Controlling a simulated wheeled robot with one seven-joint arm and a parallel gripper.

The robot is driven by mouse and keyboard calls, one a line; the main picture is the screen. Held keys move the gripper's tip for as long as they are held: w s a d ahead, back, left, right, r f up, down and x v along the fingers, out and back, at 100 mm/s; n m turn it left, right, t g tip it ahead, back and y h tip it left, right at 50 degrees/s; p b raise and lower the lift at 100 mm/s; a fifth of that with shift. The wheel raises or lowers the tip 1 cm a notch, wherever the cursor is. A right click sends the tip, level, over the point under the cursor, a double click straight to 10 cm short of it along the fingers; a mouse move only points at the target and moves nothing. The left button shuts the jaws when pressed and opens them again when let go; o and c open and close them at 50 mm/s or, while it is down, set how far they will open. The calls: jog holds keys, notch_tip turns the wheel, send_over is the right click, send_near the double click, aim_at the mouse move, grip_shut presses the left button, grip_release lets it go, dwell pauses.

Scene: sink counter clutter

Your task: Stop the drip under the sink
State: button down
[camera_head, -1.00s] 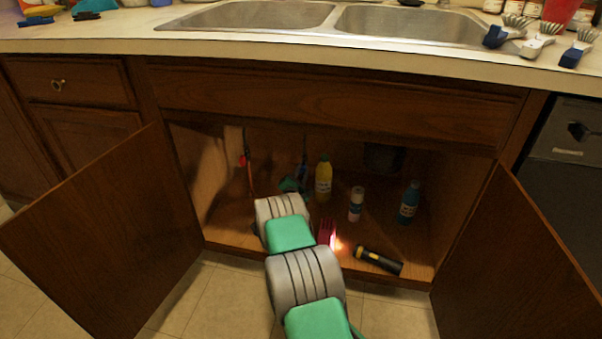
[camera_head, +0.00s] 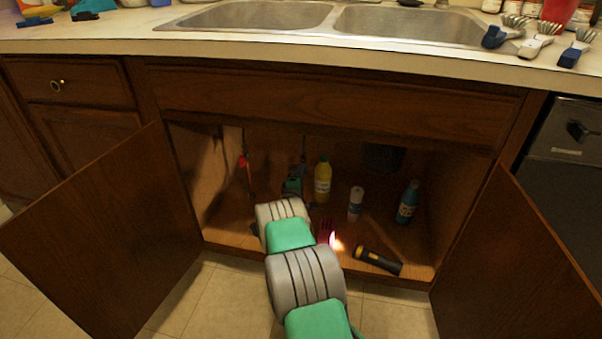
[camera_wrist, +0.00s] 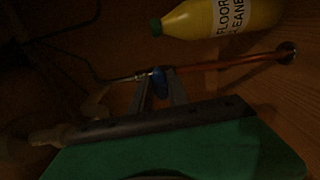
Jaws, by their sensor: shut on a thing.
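Inside the open cabinet under the sink, a copper pipe (camera_wrist: 235,66) carries a small blue valve handle (camera_wrist: 160,80). My gripper (camera_wrist: 161,84) is shut on this blue handle, one finger on each side of it. In the head view my gripper (camera_head: 293,185) is at the back of the cabinet, mostly dark and partly behind my own arm; the blue handle cannot be made out there. A red valve handle (camera_head: 243,161) is on another pipe at the left. I cannot see any drip.
A yellow floor cleaner bottle (camera_head: 323,181) stands just right of my gripper. A white bottle (camera_head: 355,204), a blue bottle (camera_head: 407,203) and a flashlight (camera_head: 378,261) are further right. Two open doors (camera_head: 105,235) flank the cabinet. A bright glow (camera_head: 335,241) is beside my arm.

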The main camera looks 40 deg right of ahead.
jog(key=shift+w+r+m, duration=0.1)
jog(key=shift+r+m, duration=0.05)
jog(key=shift+m, duration=0.15)
dwell(0.4)
jog(key=c, duration=1.3)
grip_release()
jog(key=shift+o, duration=0.2)
jog(key=p+v, duration=0.3)
jog(key=v, duration=0.4)
jog(key=shift+s+a, duration=0.25)
jog(key=shift+a, duration=0.05)
